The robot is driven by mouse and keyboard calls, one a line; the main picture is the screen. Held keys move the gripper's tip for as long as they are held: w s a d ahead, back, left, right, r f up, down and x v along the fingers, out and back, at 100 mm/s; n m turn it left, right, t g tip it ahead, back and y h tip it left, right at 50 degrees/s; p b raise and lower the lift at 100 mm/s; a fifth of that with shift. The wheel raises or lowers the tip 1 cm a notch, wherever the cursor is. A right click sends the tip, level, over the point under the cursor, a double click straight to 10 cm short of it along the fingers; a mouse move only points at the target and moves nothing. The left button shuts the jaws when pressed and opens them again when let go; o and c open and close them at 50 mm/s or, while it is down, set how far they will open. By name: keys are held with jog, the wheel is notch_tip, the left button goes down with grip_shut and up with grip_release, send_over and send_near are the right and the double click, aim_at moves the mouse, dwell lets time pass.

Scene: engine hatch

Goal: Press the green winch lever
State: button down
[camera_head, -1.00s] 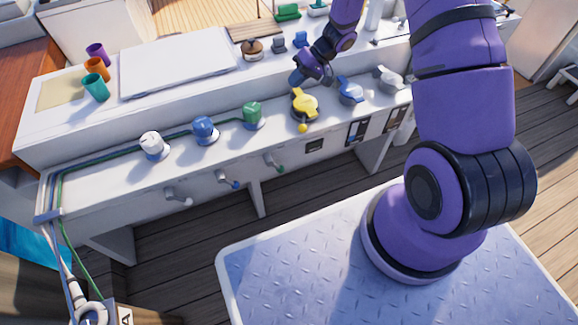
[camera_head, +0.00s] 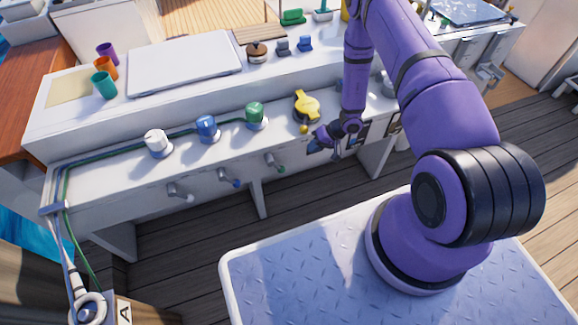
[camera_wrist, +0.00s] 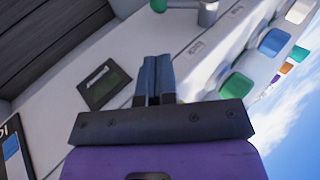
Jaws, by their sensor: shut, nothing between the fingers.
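The green winch (camera_head: 256,114) stands on the lower ledge of the white console. Its lever (camera_head: 275,161), a grey arm with a green tip, sticks out from the front face below it. In the wrist view the green tip (camera_wrist: 158,5) shows at the top edge, and the green winch (camera_wrist: 238,86) is at the right. My gripper (camera_head: 315,143) is shut and empty. It is in front of the console face, to the right of the green lever and apart from it. In the wrist view its closed fingertips (camera_wrist: 154,62) point toward the lever.
A blue-tipped lever (camera_head: 230,179) and a white-tipped lever (camera_head: 180,192) are farther left on the face. A yellow winch (camera_head: 307,104) with a yellow knob (camera_head: 304,129) is just above my gripper. A dark square panel (camera_wrist: 105,84) is beside my fingers.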

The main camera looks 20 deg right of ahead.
jog(key=shift+f, duration=0.2)
send_near(279, 172)
jog(key=f, duration=0.1)
jog(key=w+a+f, duration=0.1)
jog(key=f, duration=0.1)
jog(key=w+a+f, duration=0.1)
jog(key=shift+a+f, duration=0.2)
jog(key=shift+f, duration=0.15)
jog(key=shift+f, duration=0.1)
dwell(0.6)
jog(key=f+y, duration=0.1)
jog(key=a+y, duration=0.1)
jog(key=y, duration=0.1)
jog(key=shift+a+f, duration=0.2)
jog(key=shift+f, duration=0.2)
jog(key=shift+s+x, duration=0.15)
jog(key=shift+x, duration=0.65)
jog(key=shift+s+x, duration=0.15)
jog(key=shift+x, duration=0.65)
jog(key=shift+a, duration=0.8)
jog(key=shift+r, duration=0.1)
